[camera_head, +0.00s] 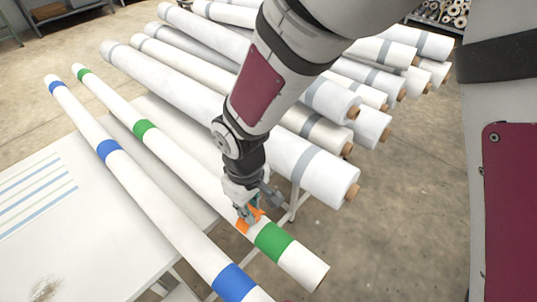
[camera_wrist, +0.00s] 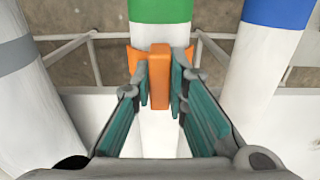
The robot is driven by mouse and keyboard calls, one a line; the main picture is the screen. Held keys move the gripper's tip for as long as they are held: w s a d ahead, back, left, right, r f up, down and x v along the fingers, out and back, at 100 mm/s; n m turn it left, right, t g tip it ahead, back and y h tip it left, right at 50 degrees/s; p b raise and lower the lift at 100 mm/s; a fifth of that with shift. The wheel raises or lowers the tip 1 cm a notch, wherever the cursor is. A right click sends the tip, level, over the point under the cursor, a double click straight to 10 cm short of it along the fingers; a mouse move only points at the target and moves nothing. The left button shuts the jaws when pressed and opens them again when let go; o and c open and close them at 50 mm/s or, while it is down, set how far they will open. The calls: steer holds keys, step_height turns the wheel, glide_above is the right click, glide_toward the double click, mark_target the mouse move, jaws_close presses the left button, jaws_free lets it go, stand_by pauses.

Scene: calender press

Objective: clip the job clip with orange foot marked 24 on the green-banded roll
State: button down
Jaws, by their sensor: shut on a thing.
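The job clip with an orange foot (camera_head: 242,225) is at the green-banded roll (camera_head: 185,166), just up the roll from its near green band (camera_head: 272,241). My gripper (camera_head: 251,211) is shut on the clip from above. In the wrist view the orange clip (camera_wrist: 160,75) stands between my gripper's two teal-lined fingers (camera_wrist: 160,92), and its wide foot lies across the white roll below the green band (camera_wrist: 160,10). The foot appears to touch the roll, but I cannot tell whether it is fully seated. The number 24 is not visible.
A blue-banded roll (camera_head: 172,210) lies parallel on the left, close by. Several white rolls with grey bands (camera_head: 318,165) lie stacked behind and to the right. A white table (camera_head: 40,215) is at left. Bare floor (camera_head: 420,210) is open at right.

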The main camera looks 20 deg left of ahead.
steer(key=c, duration=1)
jaws_free()
steer(key=shift+r, duration=0.15)
steer(key=shift+r+p, duration=2.45)
steer(key=shift+r, duration=0.9)
